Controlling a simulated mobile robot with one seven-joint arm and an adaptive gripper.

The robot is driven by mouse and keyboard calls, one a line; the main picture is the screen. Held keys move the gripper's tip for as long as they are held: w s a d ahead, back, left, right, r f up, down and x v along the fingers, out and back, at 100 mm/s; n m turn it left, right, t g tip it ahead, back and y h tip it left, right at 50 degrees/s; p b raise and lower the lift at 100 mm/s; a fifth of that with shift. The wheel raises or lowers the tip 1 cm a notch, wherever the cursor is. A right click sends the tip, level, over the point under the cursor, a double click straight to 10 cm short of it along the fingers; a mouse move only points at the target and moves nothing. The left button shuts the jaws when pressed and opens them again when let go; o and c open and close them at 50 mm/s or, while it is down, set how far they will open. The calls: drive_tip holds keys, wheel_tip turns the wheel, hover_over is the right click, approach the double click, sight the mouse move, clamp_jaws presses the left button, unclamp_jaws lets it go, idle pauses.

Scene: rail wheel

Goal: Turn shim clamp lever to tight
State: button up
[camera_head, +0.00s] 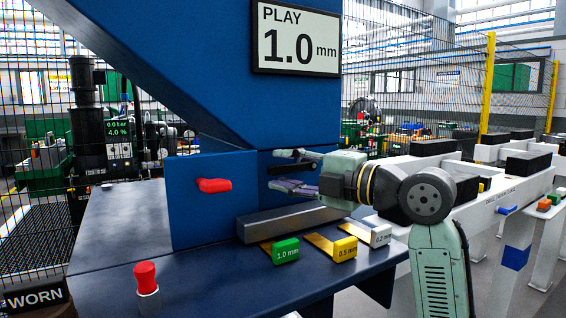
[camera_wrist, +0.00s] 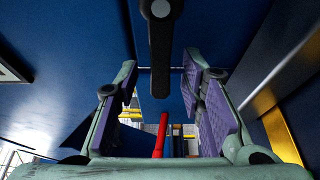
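A black lever (camera_head: 291,170) sticks out from the blue machine face, below the PLAY display. In the wrist view this black lever (camera_wrist: 160,45) comes down from the top between my fingers. A red lever (camera_head: 214,185) sits on a blue plate further left; a red part (camera_wrist: 161,135) also shows beyond my fingers in the wrist view. No label tells which is the shim clamp lever. My gripper (camera_head: 284,170) reaches in from the right, open, with its fingers above and below the black lever. Gaps show on both sides of the lever in the wrist view (camera_wrist: 160,75).
A grey bar (camera_head: 290,220) lies on the blue bench below my gripper. Shims with green (camera_head: 286,251), yellow (camera_head: 345,249) and white (camera_head: 380,236) handles lie in front. A red knob (camera_head: 146,278) stands at front left. The display (camera_head: 297,38) reads PLAY 1.0 mm.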

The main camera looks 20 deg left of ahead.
drive_tip(key=shift+w+a, duration=0.15)
drive_tip(key=shift+a, duration=0.35)
clamp_jaws()
idle(0.6)
